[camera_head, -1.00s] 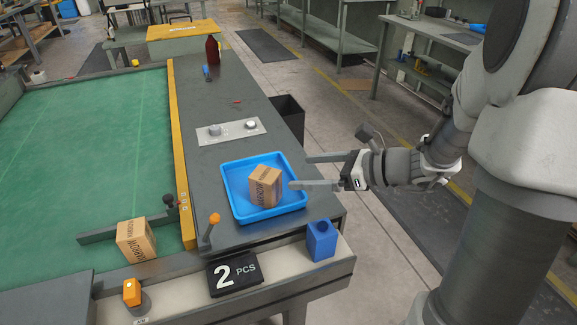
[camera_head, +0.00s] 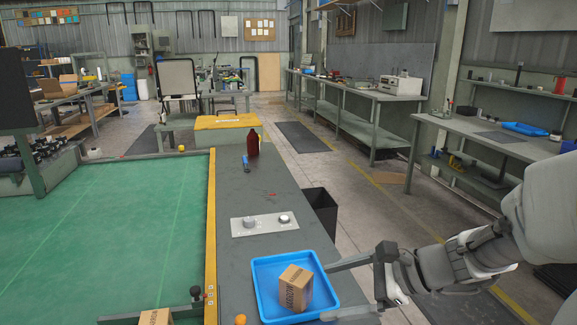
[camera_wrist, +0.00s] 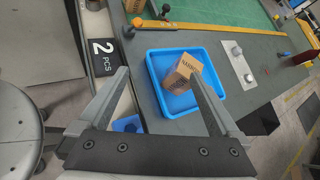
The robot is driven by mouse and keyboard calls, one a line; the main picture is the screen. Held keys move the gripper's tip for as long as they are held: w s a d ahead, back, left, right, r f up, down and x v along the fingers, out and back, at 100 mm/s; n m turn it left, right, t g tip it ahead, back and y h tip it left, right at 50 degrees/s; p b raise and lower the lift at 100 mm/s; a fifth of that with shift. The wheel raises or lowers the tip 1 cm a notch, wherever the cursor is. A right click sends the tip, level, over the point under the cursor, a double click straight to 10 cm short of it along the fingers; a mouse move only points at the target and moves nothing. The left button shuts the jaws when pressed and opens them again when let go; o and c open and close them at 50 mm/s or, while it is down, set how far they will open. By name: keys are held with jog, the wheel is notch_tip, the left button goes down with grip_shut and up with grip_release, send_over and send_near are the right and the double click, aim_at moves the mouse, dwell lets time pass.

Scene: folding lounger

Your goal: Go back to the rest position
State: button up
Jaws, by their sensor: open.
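My gripper (camera_head: 350,288) is open and empty, at the right edge of the blue tray in the head view. In the wrist view my gripper's two fingers (camera_wrist: 158,82) are spread apart, with the tray beyond them. A brown cardboard box (camera_head: 296,288) with dark printing sits inside the blue tray (camera_head: 262,268), tilted in its turn against the tray sides. The box also shows in the wrist view (camera_wrist: 180,74), close to the right finger's tip in the picture. The tray (camera_wrist: 153,72) lies on the dark counter.
The dark counter (camera_head: 240,190) holds a panel with two knobs (camera_head: 265,223) and a red-brown bottle (camera_head: 253,143). A black bin (camera_head: 320,208) stands beside it. A second box (camera_head: 155,317) is at the bottom edge. A "2 PCS" sign (camera_wrist: 101,56) shows in the wrist view. Open floor lies right.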

jog(key=s+d+r+n+t+h, duration=0.1)
jog(key=s+d+r+n+h, duration=0.15)
jog(key=s+n+h, duration=0.4)
jog(key=s+d+r+n+h, duration=0.1)
jog(key=s+r+n+h, duration=0.25)
jog(key=s+n, duration=0.6)
notch_tip(320, 180, up, 16)
jog(key=w+n+p, duration=0.2)
jog(key=p, duration=1.4)
jog(key=shift+w+d+n+p, duration=0.15)
jog(key=shift+w+n+p, duration=0.15)
jog(key=shift+p, duration=0.1)
